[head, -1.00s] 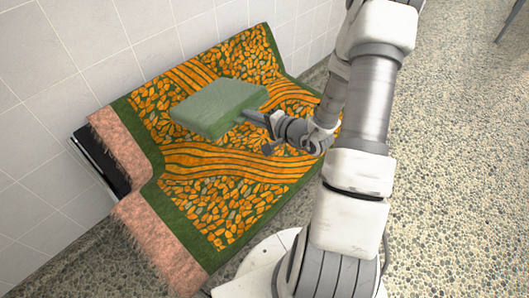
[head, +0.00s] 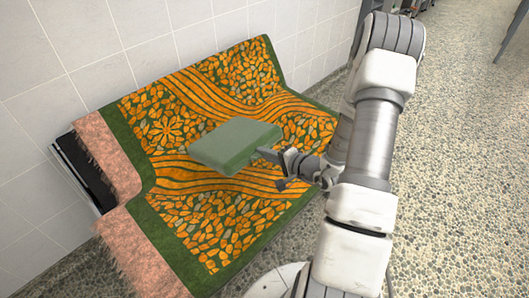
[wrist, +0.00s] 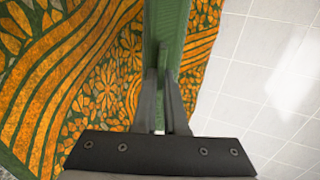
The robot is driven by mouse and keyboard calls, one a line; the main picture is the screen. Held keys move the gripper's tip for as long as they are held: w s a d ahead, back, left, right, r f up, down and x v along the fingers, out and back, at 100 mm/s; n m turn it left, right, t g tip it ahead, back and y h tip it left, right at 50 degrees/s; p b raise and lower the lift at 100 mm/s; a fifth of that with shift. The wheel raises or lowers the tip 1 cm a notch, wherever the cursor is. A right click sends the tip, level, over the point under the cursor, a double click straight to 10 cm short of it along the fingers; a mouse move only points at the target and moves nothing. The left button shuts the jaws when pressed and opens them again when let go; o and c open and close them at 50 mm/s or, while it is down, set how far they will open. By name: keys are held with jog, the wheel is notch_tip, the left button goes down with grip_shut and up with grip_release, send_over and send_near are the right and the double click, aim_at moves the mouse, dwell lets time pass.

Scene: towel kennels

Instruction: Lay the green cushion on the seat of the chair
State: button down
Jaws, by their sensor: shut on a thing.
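The green cushion (head: 235,143) is a flat block with rounded edges, in front of and over the patterned seat in the head view. My gripper (head: 268,155) is shut on its right side, holding it. In the wrist view, the cushion (wrist: 167,28) shows edge-on as a green strip between the two fingers (wrist: 161,80). The cushion appears raised clear of the seat, though the gap beneath it is hard to judge. A wide seat with a back, draped in an orange and green patterned cover (head: 215,215), stands against the wall. No separate chair can be made out clearly.
The cover has pink fringed ends (head: 150,255) at the left, with a black frame part (head: 78,172) showing beside them. A tiled wall (head: 60,40) stands behind. Open pebbled floor (head: 460,170) lies at the right. Dark furniture parts (head: 412,6) show at the top right.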

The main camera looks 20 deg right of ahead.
notch_tip(320, 180, down, 11)
jog(key=s+b, duration=0.1)
jog(key=b, duration=0.4)
jog(key=shift+d, duration=0.25)
jog(key=c, duration=0.9)
grip_release()
jog(key=shift+s, duration=0.1)
jog(key=shift+r, duration=0.1)
jog(key=p+v, duration=0.4)
jog(key=v, duration=1.3)
jog(key=shift+s, duration=0.15)
